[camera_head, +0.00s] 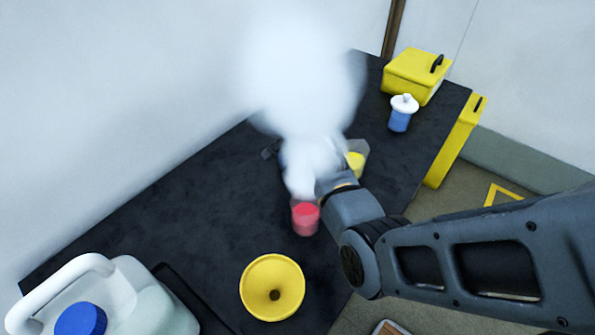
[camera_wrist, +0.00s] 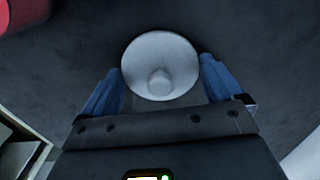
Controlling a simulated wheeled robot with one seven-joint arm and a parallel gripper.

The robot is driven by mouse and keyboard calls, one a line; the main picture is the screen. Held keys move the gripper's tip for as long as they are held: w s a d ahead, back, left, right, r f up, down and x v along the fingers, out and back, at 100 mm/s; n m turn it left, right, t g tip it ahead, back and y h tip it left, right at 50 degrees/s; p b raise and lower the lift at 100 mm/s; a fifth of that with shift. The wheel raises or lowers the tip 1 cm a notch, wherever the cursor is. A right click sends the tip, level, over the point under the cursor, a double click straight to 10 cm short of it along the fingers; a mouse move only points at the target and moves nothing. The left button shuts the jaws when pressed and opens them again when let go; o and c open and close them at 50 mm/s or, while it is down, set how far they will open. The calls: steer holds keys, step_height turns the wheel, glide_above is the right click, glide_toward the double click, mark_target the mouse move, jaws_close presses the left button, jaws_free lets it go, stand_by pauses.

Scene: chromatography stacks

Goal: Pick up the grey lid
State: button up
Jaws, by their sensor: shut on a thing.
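The grey lid (camera_wrist: 160,65) is a round pale disc with a small knob, seen in the wrist view. My gripper (camera_wrist: 160,78) has its blue fingers on both sides of the lid and is shut on it. Dark surface shows behind the lid; I cannot tell how high it is held. In the head view, white vapor hides the lid and most of my gripper. A beaker of red liquid (camera_head: 305,217) stands on the black table below the vapor. Its red also shows at the top left of the wrist view (camera_wrist: 22,14).
The black table (camera_head: 190,220) also bears a yellow funnel-like dish (camera_head: 257,287), a white jug with blue cap (camera_head: 140,300), a yellow-filled vessel (camera_head: 355,162), a blue jar with white lid (camera_head: 401,115) and a yellow box (camera_head: 416,75). The left middle is clear.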

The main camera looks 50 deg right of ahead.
steer(key=r, duration=1)
steer(key=shift+w+d+r+b, duration=0.1)
steer(key=shift+w+b, duration=0.15)
steer(key=shift+b, duration=0.05)
steer(key=w+d+r+m, duration=0.3)
steer(key=w+r+m, duration=0.1)
steer(key=r, duration=0.5)
step_height(320, 180, up, 5)
steer(key=m+b, duration=0.3)
steer(key=m, duration=0.6)
glide_above(297, 166)
steer(key=s+a+f+m+b, duration=0.4)
steer(key=s+a+f, duration=0.6)
steer(key=f, duration=0.3)
steer(key=shift+s+a+m+b, duration=0.4)
steer(key=shift+s+m, duration=0.1)
steer(key=shift+s, duration=0.2)
steer(key=shift+f, duration=0.15)
steer(key=shift+f+b, duration=0.4)
steer(key=shift+f, duration=0.2)
steer(key=shift+f, duration=0.15)
